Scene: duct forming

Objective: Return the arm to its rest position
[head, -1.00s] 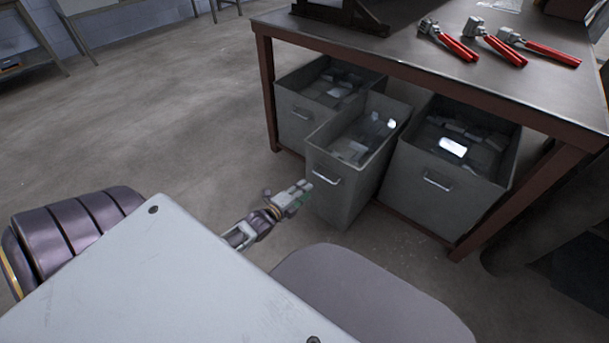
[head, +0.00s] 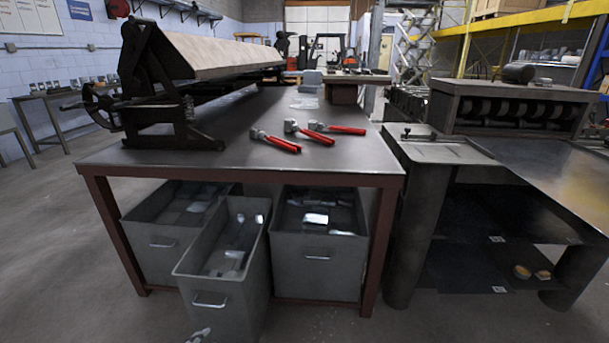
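Only the tip of my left gripper (head: 201,335) shows, at the bottom edge of the head view. It is just below the handle of the middle grey bin (head: 222,293), with a small gap between them. The rest of that arm is cut off by the frame edge, and whether the fingers are open or shut cannot be made out. My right gripper is out of view. The middle bin sticks out in front of the table, holding scrap pieces.
Two more grey bins stand under the table (head: 240,165), a left bin (head: 160,250) and a right bin (head: 318,262). Several red-handled tools (head: 307,133) lie on top. A dark machine bench (head: 420,200) stands right. Open floor (head: 60,230) lies at the left.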

